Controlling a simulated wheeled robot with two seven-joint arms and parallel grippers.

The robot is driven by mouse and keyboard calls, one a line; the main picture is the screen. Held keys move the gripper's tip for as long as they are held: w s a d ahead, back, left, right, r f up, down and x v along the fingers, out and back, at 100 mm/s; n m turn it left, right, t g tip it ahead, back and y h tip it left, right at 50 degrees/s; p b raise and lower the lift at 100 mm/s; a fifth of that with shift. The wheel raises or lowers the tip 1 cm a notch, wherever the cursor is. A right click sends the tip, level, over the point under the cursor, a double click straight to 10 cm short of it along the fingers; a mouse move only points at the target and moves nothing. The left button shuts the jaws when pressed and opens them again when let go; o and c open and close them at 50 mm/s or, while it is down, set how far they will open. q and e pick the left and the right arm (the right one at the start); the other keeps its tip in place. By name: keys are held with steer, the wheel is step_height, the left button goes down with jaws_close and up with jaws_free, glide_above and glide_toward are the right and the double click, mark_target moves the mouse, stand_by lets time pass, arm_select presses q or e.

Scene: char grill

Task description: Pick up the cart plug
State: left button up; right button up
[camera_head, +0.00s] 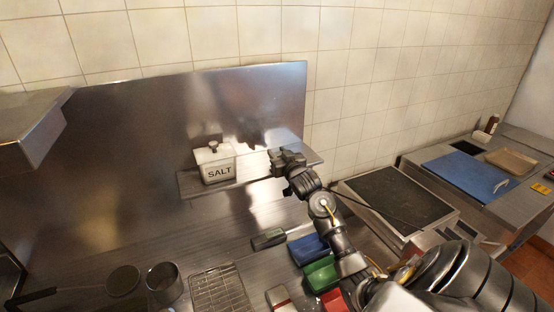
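My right arm comes in from the bottom right. Its gripper (283,160) is raised in front of the steel back panel, at the right end of the narrow steel shelf (258,165). The fingers are small and dark against the panel, so I cannot tell whether they are open or shut, or whether they hold anything. I cannot pick out a cart plug; it may be hidden by the gripper or out of view. My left gripper is not in view.
A white salt box (217,163) stands on the shelf left of the gripper. Below are a wire rack (218,290), a metal cup (164,283), and blue (307,248) and green (320,272) items. A dark flat-topped unit (398,198) and a blue board (465,177) are at right.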

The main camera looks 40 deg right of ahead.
mark_target(278, 153)
steer(key=c, duration=0.5)
steer(key=shift+r+b, duration=0.45)
steer(key=shift+b, duration=0.1)
steer(key=r+b, duration=0.2)
steer(key=shift+s+a+r, duration=0.15)
steer(key=shift+s+r, duration=0.05)
steer(key=shift+r, duration=0.1)
steer(key=s+a+r, duration=0.7)
steer(key=s+r, duration=0.2)
steer(key=s, duration=0.2)
steer(key=shift+a+r+p, duration=0.25)
steer(key=shift+a+p, duration=0.1)
steer(key=shift+p, duration=0.05)
